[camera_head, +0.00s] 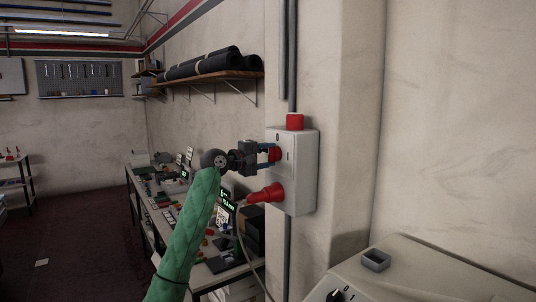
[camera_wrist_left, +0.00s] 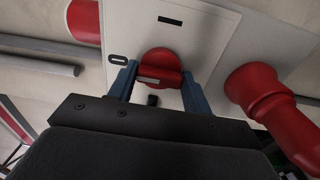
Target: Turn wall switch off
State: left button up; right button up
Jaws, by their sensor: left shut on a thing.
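The wall switch is a light grey box (camera_head: 299,182) fixed to the wall, with a red round knob (camera_head: 275,154) on its front face. My left gripper (camera_head: 270,153) reaches in from the left and is shut on the red knob. In the left wrist view the two blue fingers (camera_wrist_left: 155,88) stand on either side of the knob's raised red bar (camera_wrist_left: 160,62). An oval mark and a bar-shaped mark show on the box face. My right gripper is not in view.
A red plug (camera_head: 266,194) with a cable sits below the knob; it is close to the fingers in the left wrist view (camera_wrist_left: 262,92). A conduit (camera_head: 291,60) runs above the box. A cluttered workbench (camera_head: 222,281) stands behind my arm. A pale machine top (camera_head: 420,281) is at lower right.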

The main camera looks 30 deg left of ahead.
pick_arm(q)
jog(key=shift+a+r, duration=0.1)
jog(key=shift+a, duration=0.05)
jog(key=shift+n, duration=0.3)
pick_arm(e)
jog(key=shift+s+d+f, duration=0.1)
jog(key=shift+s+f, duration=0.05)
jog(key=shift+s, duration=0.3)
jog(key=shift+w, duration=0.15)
pick_arm(q)
jog(key=o, duration=1)
jog(key=shift+a, duration=0.1)
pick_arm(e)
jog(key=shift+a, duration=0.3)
pick_arm(q)
jog(key=shift+s, duration=0.15)
